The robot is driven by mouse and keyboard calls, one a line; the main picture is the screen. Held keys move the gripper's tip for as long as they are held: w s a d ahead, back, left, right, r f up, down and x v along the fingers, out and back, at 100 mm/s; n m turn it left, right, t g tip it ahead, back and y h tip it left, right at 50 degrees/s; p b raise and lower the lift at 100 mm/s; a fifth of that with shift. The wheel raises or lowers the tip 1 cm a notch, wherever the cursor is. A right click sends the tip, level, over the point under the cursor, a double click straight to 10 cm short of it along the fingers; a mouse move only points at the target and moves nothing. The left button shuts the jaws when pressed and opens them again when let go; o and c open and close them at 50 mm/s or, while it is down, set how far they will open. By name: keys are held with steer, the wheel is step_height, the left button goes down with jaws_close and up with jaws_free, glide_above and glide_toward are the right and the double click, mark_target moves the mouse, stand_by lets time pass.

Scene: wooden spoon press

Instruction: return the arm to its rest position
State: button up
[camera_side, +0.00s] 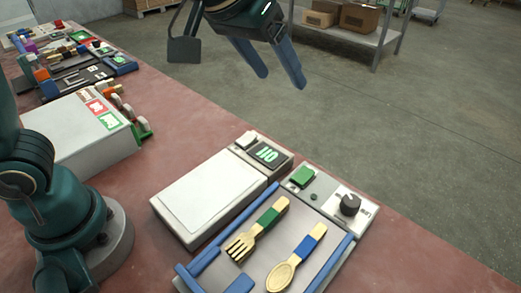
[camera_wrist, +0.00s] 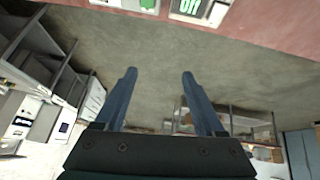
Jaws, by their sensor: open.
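My gripper (camera_side: 279,78) is open and empty, raised high above the far side of the table in the side view. Its two blue fingers stand apart in the wrist view (camera_wrist: 157,78), with only grey floor between them. Nothing is held. The base and lower links of my arm stand at the left edge of the side view.
The red table (camera_side: 165,118) carries a white-topped device with a green display (camera_side: 268,154). Beside it, a blue-railed tray (camera_side: 208,268) holds a wooden fork (camera_side: 256,231) and spoon (camera_side: 297,259). A green button (camera_side: 302,176) and black knob (camera_side: 349,205) sit behind. A white box (camera_side: 75,135) stands left.

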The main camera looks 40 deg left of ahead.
steer(key=s+a+n+y, duration=0.1)
steer(key=s+a, duration=0.7)
steer(key=s, duration=0.1)
steer(key=s+a+f+m+g, duration=0.1)
steer(key=s+f, duration=0.5)
steer(key=s, duration=0.1)
steer(key=shift+f+m, duration=0.2)
steer(key=shift+m, duration=0.2)
